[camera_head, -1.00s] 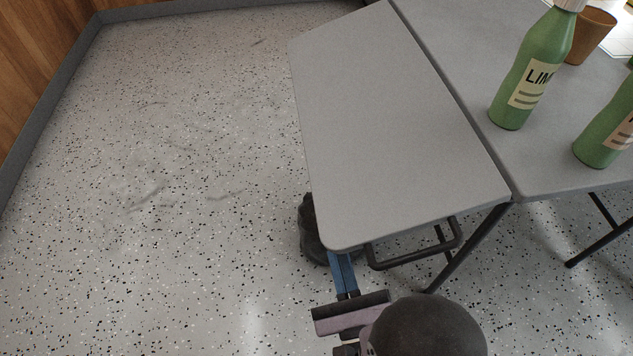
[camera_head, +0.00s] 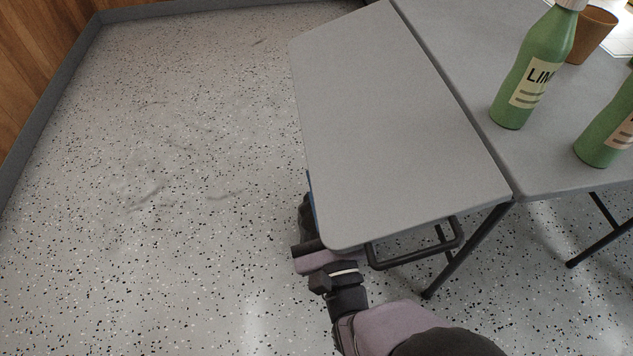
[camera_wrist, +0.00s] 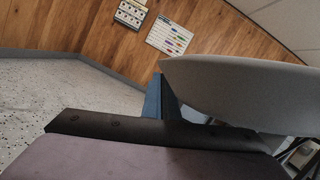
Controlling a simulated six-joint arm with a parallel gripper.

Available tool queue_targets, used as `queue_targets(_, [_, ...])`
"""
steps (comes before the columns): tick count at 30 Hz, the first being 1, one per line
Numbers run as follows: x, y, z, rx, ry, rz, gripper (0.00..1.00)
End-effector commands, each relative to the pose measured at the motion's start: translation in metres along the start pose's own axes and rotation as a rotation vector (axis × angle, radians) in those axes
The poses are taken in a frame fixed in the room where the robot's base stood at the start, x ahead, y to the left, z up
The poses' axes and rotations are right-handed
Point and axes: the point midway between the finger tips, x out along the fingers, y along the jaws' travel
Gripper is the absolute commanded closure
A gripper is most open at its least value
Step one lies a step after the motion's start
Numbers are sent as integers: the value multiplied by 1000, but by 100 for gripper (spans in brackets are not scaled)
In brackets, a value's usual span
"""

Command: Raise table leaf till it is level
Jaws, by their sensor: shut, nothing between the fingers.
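The grey table leaf (camera_head: 390,120) joins the left side of the fixed table top (camera_head: 470,60) along a thin seam. Its front edge breaks in angle from the table top's edge, so its outer side appears to slope slightly down. My gripper (camera_head: 311,200) is at the leaf's outer left edge near the front corner. Its blue fingers are mostly hidden by the leaf in the head view. In the wrist view the shut blue fingers (camera_wrist: 160,100) point forward beside the leaf (camera_wrist: 240,90), partly behind its edge. I cannot tell whether they touch it.
Two green bottles (camera_head: 532,75) (camera_head: 606,135) and a brown cup (camera_head: 591,35) stand on the fixed table top. A dark bar loop (camera_head: 415,258) shows under the leaf's front. The speckled floor on the left is clear up to the wooden wall (camera_head: 35,55).

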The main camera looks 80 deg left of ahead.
Motion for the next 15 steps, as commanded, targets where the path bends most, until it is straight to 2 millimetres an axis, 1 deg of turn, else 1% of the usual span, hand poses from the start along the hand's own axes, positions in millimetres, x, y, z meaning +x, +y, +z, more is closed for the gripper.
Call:
queue_targets(1, [0, 0, 3, 0, -4, 0, 100])
queue_targets(12, [1, 0, 6, 0, -9, 0, 100])
queue_targets(15, [3, 0, 12, 0, -12, 0, 100])
